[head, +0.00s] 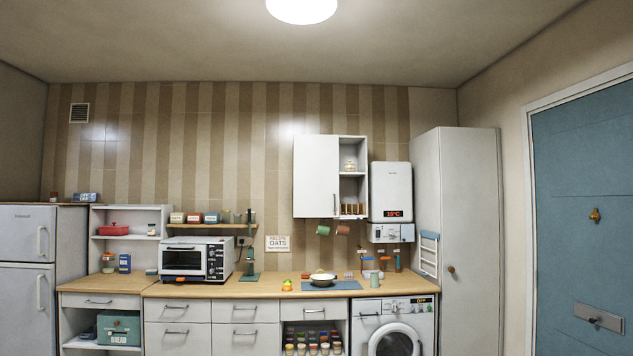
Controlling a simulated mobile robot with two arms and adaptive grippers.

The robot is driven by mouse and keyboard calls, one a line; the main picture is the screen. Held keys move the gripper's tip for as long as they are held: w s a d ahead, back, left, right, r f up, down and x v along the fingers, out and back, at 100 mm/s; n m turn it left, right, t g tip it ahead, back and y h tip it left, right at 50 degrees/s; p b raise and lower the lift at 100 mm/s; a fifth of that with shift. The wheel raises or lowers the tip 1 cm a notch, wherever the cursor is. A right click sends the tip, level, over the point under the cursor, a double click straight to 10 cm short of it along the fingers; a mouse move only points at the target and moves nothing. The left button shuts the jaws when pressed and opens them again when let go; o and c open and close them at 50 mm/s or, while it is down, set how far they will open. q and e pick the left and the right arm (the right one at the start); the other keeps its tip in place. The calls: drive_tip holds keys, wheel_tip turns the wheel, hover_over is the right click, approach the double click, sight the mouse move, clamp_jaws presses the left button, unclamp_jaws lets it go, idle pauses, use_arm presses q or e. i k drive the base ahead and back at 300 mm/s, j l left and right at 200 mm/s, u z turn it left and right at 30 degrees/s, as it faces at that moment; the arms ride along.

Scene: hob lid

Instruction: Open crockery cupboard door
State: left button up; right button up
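A white wall cupboard (315,176) hangs on the striped tiled wall right of centre. Its flat door is shut, with a small handle near its lower right edge. Open shelves (352,174) beside the door hold a glass-like item above and several amber glasses below. I take this as the crockery cupboard; no label on it can be read. What is behind the door is hidden. Neither of my grippers is in the head view.
Two mugs hang below the cupboard. Under it is the wooden worktop (260,288) with a pan (323,280) on a blue mat. A boiler (391,192) hangs to the right, next to a tall white cupboard (470,240). Drawers and a washing machine (394,330) stand below.

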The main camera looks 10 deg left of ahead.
sight(315, 156)
drive_tip(key=i+l, duration=0.1)
drive_tip(key=l, duration=0.2)
drive_tip(key=i+l+z, duration=0.1)
drive_tip(key=l, duration=0.25)
drive_tip(key=i+l, duration=0.5)
drive_tip(key=i, duration=0.15)
drive_tip(key=i+l, duration=0.25)
drive_tip(key=i, duration=0.2)
drive_tip(key=i+l, duration=0.3)
drive_tip(key=i, duration=0.15)
drive_tip(key=i+l, duration=0.3)
drive_tip(key=i, duration=0.15)
drive_tip(key=i+j+u, duration=0.2)
drive_tip(key=i+u, duration=0.6)
drive_tip(key=i, duration=0.2)
drive_tip(key=i+l+u, duration=0.1)
drive_tip(key=i+u, duration=0.3)
drive_tip(key=i, duration=0.15)
drive_tip(key=i+l+u, duration=0.25)
drive_tip(key=i+u, duration=0.15)
drive_tip(key=i+j+u, duration=0.1)
drive_tip(key=i, duration=0.7)
drive_tip(key=i+j+u, duration=0.1)
drive_tip(key=i+j, duration=0.15)
drive_tip(key=i, duration=0.5)
